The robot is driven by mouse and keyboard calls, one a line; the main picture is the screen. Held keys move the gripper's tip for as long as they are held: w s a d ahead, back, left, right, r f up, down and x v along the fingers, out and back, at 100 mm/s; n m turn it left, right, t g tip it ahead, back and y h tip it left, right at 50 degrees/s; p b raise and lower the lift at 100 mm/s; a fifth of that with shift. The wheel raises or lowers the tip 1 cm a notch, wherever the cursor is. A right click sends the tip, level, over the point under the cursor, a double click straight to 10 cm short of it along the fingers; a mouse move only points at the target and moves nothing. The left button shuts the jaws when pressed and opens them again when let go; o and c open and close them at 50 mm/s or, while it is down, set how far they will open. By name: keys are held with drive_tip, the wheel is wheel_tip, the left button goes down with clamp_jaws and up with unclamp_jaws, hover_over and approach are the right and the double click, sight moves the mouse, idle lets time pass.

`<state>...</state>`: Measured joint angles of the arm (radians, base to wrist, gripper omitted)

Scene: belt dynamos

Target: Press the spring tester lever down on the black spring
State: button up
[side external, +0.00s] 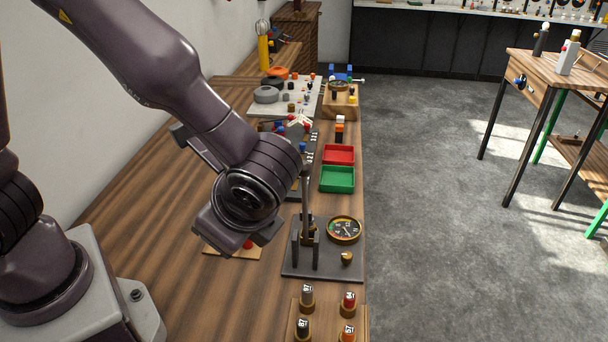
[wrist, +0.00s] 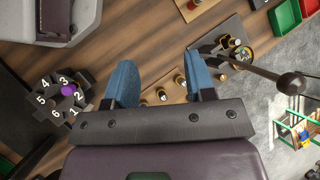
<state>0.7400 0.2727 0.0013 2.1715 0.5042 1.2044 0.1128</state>
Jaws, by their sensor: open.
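The spring tester is a dark grey plate (side external: 322,262) with a round dial gauge (side external: 344,229), a small brass knob (side external: 346,257) and an upright metal lever (side external: 306,195). In the wrist view the lever's round ball end (wrist: 291,83) shows large at the right, outside my fingers. My gripper (wrist: 163,72) is open and empty, its two blue fingers spread. In the side view it is left of the tester, partly hidden by my wrist. A dark part (side external: 309,228) sits by the lever's foot; I cannot tell whether it is the black spring.
A wooden rack (side external: 328,316) with several labelled, coloured-top pieces stands in front of the tester. Green (side external: 337,180) and red (side external: 339,154) trays lie behind it. A small board with a red part (side external: 248,244) lies left. The table's right edge is close to the tester.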

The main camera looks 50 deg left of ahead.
sight(304, 178)
drive_tip(key=w+d+m+t+y, duration=0.7)
drive_tip(key=d+m+t+y, duration=0.1)
drive_tip(key=m+t, duration=0.25)
drive_tip(key=shift+m+g, duration=0.35)
drive_tip(key=x, duration=1.2)
drive_tip(key=shift+w+f, duration=0.1)
drive_tip(key=shift+f, duration=0.25)
clamp_jaws()
